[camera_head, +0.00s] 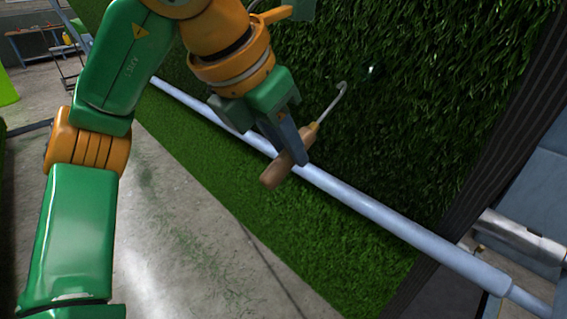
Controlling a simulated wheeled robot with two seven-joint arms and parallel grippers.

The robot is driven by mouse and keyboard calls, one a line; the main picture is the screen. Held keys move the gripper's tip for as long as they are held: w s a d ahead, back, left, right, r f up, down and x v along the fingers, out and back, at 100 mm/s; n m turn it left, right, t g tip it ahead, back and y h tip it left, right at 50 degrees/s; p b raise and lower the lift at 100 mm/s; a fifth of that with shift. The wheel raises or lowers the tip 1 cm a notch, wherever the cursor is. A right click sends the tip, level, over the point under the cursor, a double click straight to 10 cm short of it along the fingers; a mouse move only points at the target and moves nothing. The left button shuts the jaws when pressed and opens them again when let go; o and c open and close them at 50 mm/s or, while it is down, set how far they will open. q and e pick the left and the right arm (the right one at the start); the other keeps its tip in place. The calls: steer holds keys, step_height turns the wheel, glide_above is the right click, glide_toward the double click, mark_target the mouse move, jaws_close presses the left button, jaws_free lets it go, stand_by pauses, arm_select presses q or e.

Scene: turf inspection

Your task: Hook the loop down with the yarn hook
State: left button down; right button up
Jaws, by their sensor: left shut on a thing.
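My left gripper (292,150) is shut on the yarn hook (277,172), around its wooden handle. The handle points down and left; the thin metal shaft rises to the upper right and ends in a curved hook tip. The tip is in front of the upright turf (430,110), just below and left of a small pale loop (371,70) on the dark green pile. The tip and the loop look apart. Whether the tip touches the turf I cannot tell. My right gripper is not in view.
A pale blue bar (370,215) runs diagonally across the turf below the hook. A dark striped edge (500,130) bounds the turf at right. Concrete floor (190,240) with grass clippings lies at lower left. A workbench (35,32) stands far back left.

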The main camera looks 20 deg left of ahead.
arm_select(q)
steer(key=w+p, duration=0.1)
steer(key=w+d+r+p, duration=0.1)
steer(key=w+p, duration=0.1)
steer(key=w+r+p, duration=0.1)
steer(key=w, duration=0.1)
steer(key=shift+w+d+p, duration=0.2)
steer(key=shift+d+p, duration=0.2)
steer(key=shift+w+d, duration=0.1)
steer(key=shift+w, duration=0.25)
steer(key=shift+w+d+f, duration=0.1)
steer(key=shift+w, duration=0.05)
steer(key=shift+p, duration=0.3)
steer(key=shift+w+r, duration=0.1)
steer(key=shift+r, duration=0.1)
steer(key=shift+w+d+r+p, duration=0.25)
steer(key=shift+w+p, duration=0.45)
steer(key=shift+p, duration=0.2)
steer(key=shift+w+d+r+p, duration=0.15)
steer(key=shift+w+d+p, duration=0.1)
steer(key=shift+w+p, duration=0.5)
